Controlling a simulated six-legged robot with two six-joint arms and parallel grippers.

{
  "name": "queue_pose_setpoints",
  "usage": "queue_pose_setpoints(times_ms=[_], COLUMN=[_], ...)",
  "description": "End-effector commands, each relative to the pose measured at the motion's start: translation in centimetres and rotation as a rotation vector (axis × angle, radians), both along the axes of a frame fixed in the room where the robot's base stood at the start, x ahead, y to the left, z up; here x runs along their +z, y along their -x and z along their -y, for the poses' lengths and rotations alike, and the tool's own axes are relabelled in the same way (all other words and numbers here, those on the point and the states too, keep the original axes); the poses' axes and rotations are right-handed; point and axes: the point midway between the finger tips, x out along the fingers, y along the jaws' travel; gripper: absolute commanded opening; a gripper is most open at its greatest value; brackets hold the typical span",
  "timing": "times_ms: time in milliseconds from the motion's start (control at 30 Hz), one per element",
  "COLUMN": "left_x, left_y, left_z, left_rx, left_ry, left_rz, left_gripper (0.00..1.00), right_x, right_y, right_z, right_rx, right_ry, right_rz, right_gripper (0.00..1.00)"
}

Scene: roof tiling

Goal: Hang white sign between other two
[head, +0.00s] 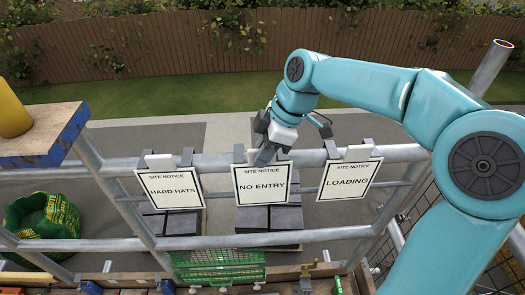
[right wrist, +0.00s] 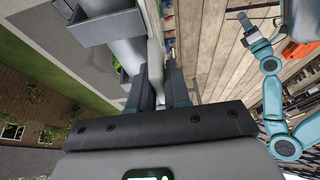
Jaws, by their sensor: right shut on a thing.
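The white NO ENTRY sign (head: 262,184) is at the upper rail (head: 220,162), between the HARD HATS sign (head: 169,188) on the left and the LOADING sign (head: 349,179) on the right. Its dark hooks look over the rail, level with its neighbours' hooks; whether they bear its weight I cannot tell. My right gripper (head: 268,150) is shut on the sign's top tab, partly hiding it. In the right wrist view the fingers (right wrist: 159,92) close on a pale edge. My left gripper (right wrist: 243,17) shows small in that view, its jaws unclear.
A lower rail (head: 250,241) runs below the signs. A green crate (head: 218,264) and a green bag (head: 42,220) are below. A blue-edged board (head: 45,135) with a yellow object (head: 12,112) stands at left. A wooden fence (head: 180,45) is behind.

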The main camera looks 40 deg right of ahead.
Motion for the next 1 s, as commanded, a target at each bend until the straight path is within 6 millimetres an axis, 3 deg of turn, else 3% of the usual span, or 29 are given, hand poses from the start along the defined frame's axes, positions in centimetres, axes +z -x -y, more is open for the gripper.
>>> queue_pose_setpoints(times_ms=[300, 333, 400, 767, 867, 1000], left_x=[0.0, 0.0, -0.1, -0.1, -0.1, -0.1], left_y=[0.0, 0.0, 0.0, 0.0, 0.0, 0.0], left_z=[0.0, 0.0, 0.0, 0.0, 0.0, 0.0], left_rx=[0.0, 0.0, 0.0, 0.0, 0.0, 0.0], left_ry=[0.0, 0.0, 0.0, 0.0, 0.0, 0.0], left_rz=[0.0, 0.0, 0.0, 0.0, 0.0, 0.0], left_gripper=[0.43, 0.43, 0.43, 0.43, 0.43, 0.43], right_x=[0.0, 0.0, 0.0, 0.4, 1.7, 4.9], right_y=[0.0, 0.0, 0.0, 0.1, 0.3, 1.0], right_z=[0.0, 0.0, 0.0, 0.2, 0.7, 1.8], right_rx=[0.0, 0.0, 0.0, -0.001, -0.002, -0.003], right_ry=[0.0, 0.0, 0.0, 0.0, 0.001, 0.002], right_rz=[0.0, 0.0, 0.0, 0.002, 0.005, 0.007], right_gripper=[0.0, 0.27, 0.47, 0.47, 0.47, 0.47])
